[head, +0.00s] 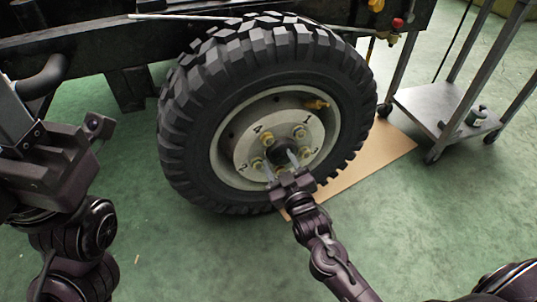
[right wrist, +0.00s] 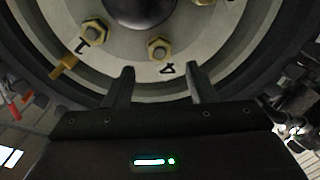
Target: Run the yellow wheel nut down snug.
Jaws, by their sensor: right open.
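The black-tyred wheel (head: 190,130) stands upright with a pale hub plate (head: 247,148) marked with numbers. Several brass-yellow nuts sit around the dark centre cap; one is at the upper left (head: 267,138). I cannot tell which is the task's nut. My right gripper (head: 281,164) is open in front of the lower hub. In the right wrist view a yellow nut (right wrist: 158,48) with a stud end lies beyond the gap between the open fingers (right wrist: 157,85), apart from them. My left gripper (head: 50,160) is at the left edge, away from the wheel; its jaws are unclear.
A yellow valve-like part (head: 316,104) sticks out near the rim. A metal cart (head: 440,105) stands at the right. A tan board (head: 370,165) lies under the wheel on the green floor. The dark chassis beam (head: 80,45) runs above. The floor in front is mostly clear.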

